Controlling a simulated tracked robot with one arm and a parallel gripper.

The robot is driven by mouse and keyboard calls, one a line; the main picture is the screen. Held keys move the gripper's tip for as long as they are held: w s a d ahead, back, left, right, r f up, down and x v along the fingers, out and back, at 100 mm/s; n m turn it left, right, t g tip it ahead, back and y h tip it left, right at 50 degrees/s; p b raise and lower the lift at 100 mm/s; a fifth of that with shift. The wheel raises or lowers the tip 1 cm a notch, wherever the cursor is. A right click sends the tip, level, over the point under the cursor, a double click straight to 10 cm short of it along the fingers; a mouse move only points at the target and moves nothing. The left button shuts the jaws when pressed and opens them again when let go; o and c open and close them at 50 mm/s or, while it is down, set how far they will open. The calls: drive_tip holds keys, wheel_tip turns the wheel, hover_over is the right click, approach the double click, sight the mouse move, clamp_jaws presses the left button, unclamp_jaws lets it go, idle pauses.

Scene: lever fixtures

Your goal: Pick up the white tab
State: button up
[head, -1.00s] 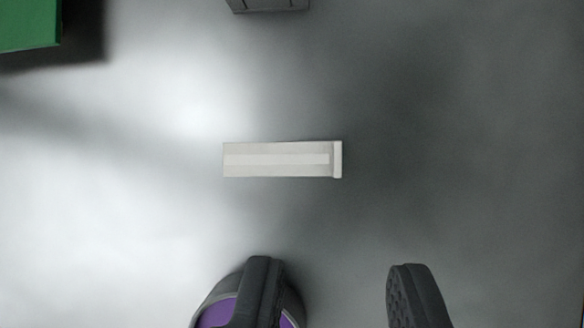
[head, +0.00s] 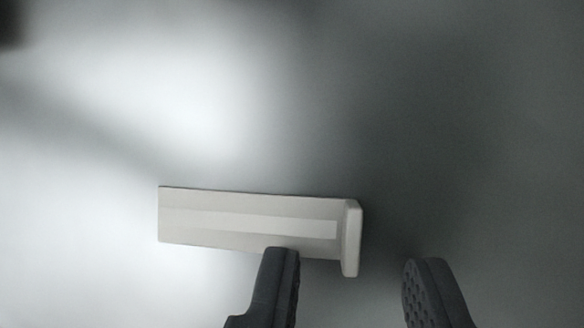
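The white tab (head: 215,222) lies on the grey surface in the head view, just left of and below the middle. It is a long flat strip with a lighter stripe along it and a raised lip at its right end. My gripper (head: 352,258) is open, with its two dark fingers at the bottom of the picture. The left finger's tip overlaps the tab's lower edge in the picture. The right finger is to the right of the lip, clear of the tab. Nothing is between the fingers except the lip end. I cannot tell the fingertips' height above the tab.
The grey surface (head: 450,110) around the tab is clear, brightly lit on the left and shaded on the right. A dark patch shows at the top left corner.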

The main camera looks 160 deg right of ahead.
drive_tip(key=shift+a+f, duration=0.1)
drive_tip(key=shift+f, duration=0.1)
clamp_jaws()
drive_tip(key=shift+r, duration=0.2)
